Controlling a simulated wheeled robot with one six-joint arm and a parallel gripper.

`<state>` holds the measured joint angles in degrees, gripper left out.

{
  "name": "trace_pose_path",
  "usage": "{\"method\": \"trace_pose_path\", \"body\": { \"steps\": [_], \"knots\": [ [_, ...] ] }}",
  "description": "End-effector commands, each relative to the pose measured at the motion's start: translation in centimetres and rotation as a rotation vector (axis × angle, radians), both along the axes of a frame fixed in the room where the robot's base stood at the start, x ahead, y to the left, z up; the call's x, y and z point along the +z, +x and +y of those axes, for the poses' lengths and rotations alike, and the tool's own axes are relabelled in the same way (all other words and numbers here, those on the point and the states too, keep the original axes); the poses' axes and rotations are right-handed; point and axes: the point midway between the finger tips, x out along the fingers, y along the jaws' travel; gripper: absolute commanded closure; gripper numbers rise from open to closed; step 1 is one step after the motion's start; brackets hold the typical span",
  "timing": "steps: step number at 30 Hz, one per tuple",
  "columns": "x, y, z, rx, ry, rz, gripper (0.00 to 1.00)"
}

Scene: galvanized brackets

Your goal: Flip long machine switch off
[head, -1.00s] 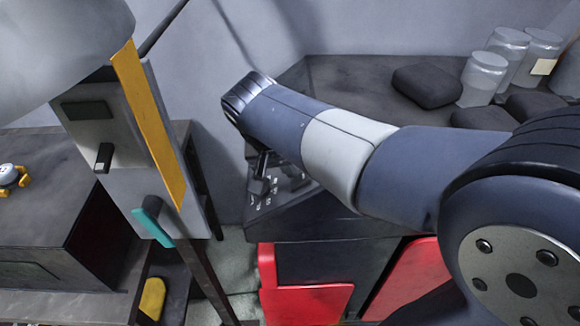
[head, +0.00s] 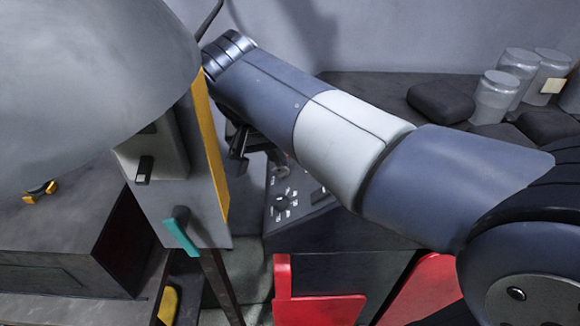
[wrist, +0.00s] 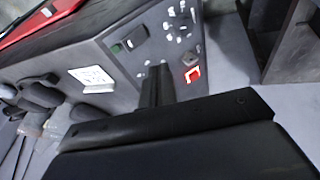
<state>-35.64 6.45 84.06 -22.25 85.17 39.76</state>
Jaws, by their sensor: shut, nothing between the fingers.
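A dark machine with a sloped control panel (head: 309,215) stands under my arm in the head view. The panel also fills the upper part of the wrist view (wrist: 92,52). It carries a round dial (wrist: 181,20), a grey knob (wrist: 137,37), a green button (wrist: 117,48) and a red-and-white switch (wrist: 193,74). I cannot tell which of these is the long machine's switch. My gripper (wrist: 155,72) is shut and empty, its fingers pointing toward the panel between the white label and the red switch. In the head view my gripper (head: 239,160) is left of the panel; contact is unclear.
A grey upright box with a yellow edge (head: 211,150), a black lever (head: 145,169) and a teal handle (head: 181,236) stands close at left. Red panels (head: 320,308) are below the machine. Jars (head: 495,97) and dark blocks (head: 440,102) sit on its top.

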Motion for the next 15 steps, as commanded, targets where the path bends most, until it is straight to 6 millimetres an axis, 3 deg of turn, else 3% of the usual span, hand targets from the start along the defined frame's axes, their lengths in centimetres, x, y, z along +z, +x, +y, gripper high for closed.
{"method": "trace_pose_path", "body": {
  "steps": [6,15],
  "knots": [
    [1.7,-0.6,0.9,0.000,0.000,0.000,1.00],
    [1.9,-0.6,1.0,-0.001,-0.001,0.001,1.00]
  ]
}}
